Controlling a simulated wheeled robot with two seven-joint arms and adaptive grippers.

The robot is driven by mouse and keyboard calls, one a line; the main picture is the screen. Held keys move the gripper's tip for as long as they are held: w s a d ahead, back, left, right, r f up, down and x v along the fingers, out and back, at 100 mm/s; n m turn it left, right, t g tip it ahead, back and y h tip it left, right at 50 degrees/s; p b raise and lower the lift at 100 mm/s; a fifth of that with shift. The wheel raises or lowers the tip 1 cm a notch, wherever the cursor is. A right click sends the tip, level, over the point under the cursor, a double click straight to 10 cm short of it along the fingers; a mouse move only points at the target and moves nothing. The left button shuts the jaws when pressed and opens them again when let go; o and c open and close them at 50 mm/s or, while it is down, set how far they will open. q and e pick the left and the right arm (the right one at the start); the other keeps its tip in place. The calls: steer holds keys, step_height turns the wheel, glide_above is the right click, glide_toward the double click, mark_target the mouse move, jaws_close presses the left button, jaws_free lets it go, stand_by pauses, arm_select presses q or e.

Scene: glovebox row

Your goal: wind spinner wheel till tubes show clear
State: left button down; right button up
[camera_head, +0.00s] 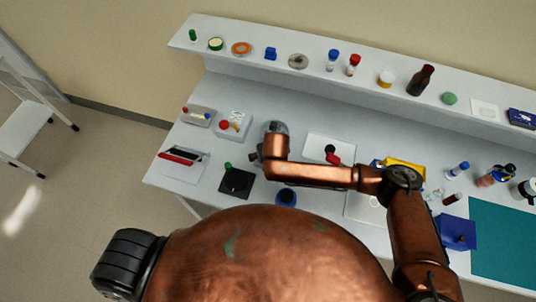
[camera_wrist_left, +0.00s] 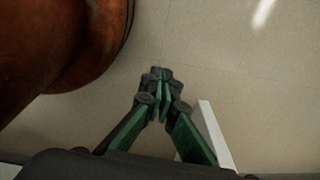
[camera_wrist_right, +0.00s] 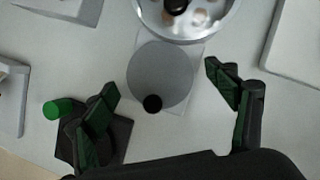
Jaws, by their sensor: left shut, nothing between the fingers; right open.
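In the right wrist view, the spinner's grey wheel (camera_wrist_right: 165,72) lies flat with a black crank knob (camera_wrist_right: 152,104) at its near edge. Beyond it, cut off by the top edge, is the spinner's silver bowl (camera_wrist_right: 228,22), with pale and brownish tube shapes around a dark hub. I cannot tell if the tubes are clear. My right gripper (camera_wrist_right: 160,80) is open and empty, its fingers on either side of the wheel in this view, touching nothing visible. In the head view, my right wrist hides most of the spinner. My left gripper (camera_wrist_left: 163,80) is shut and empty above the floor.
A dark square pad with a green-capped piece (camera_wrist_right: 57,109) is close to my right gripper's left finger; the pad also shows in the head view (camera_head: 236,184). Several small items stand along the bench and its raised shelf (camera_head: 300,45). A white step stool (camera_head: 22,125) stands left.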

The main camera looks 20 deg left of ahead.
steer(key=c, duration=1.2)
steer(key=shift+r+m+p, duration=0.15)
steer(key=shift+m+p, duration=0.35)
steer(key=shift+p, duration=0.2)
steer(key=m+p, duration=0.1)
steer(key=m+h+p, duration=0.1)
steer(key=m+p, duration=0.1)
steer(key=shift+s+a+r+t+h, duration=0.1)
steer(key=shift+a+t+h, duration=0.15)
steer(key=shift+t+h, duration=0.05)
steer(key=m+h+p, duration=0.1)
steer(key=m+p, duration=0.1)
steer(key=m, duration=0.1)
steer(key=shift+a, duration=0.15)
steer(key=m+p, duration=0.1)
steer(key=m+h, duration=0.1)
steer(key=shift+a+f+m+p, duration=0.1)
steer(key=shift+f+m+p, duration=0.1)
steer(key=shift+m+p, duration=0.15)
steer(key=shift+a+m+h, duration=0.1)
steer(key=shift+m+h, duration=0.2)
steer(key=shift+m, duration=0.55)
arm_select(q)
step_height(320, 180, up, 9)
steer(key=shift+p, duration=0.3)
arm_select(e)
steer(key=shift+f+m+g+h, duration=0.1)
steer(key=shift+m+g+h, duration=0.55)
steer(key=shift+m, duration=1.25)
